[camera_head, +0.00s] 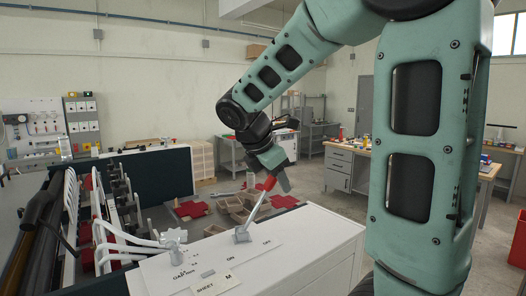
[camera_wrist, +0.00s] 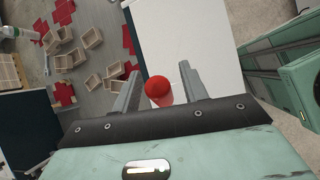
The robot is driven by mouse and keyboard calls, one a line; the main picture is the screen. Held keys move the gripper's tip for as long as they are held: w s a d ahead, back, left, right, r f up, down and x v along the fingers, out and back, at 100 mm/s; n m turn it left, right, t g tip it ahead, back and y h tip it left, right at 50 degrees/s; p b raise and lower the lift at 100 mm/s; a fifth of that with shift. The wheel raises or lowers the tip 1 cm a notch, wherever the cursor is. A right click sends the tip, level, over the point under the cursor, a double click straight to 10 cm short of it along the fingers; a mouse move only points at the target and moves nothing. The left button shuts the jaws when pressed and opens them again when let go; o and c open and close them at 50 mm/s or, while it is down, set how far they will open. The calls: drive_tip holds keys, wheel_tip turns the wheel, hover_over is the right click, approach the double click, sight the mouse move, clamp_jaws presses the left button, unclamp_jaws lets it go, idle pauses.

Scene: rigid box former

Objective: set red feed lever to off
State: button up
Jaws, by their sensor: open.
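The red feed lever (camera_head: 258,203) stands on the white top of the machine in the head view. It has a grey shaft, a red tip and a grey base, and it tilts up to the right. The label ON is printed near its base, with OFF further right. My gripper (camera_head: 277,177) is at the lever's red tip. In the wrist view the red tip (camera_wrist: 159,88) lies between the two open fingers of my gripper (camera_wrist: 157,86), nearer the left one. I cannot tell whether a finger touches it.
A grey knob (camera_head: 174,243) and a SHEET label stand left of the lever on the white cabinet top (camera_head: 300,240). Rollers and white tubes lie at the left. Cardboard boxes (camera_wrist: 90,38) and red pieces are scattered on the floor behind. A workbench (camera_head: 350,165) stands further back.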

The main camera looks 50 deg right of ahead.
drive_tip(key=b+v, duration=0.3)
drive_tip(key=v, duration=1.2)
drive_tip(key=shift+a+r, duration=0.25)
drive_tip(key=shift+a, duration=0.05)
drive_tip(key=shift+a, duration=0.1)
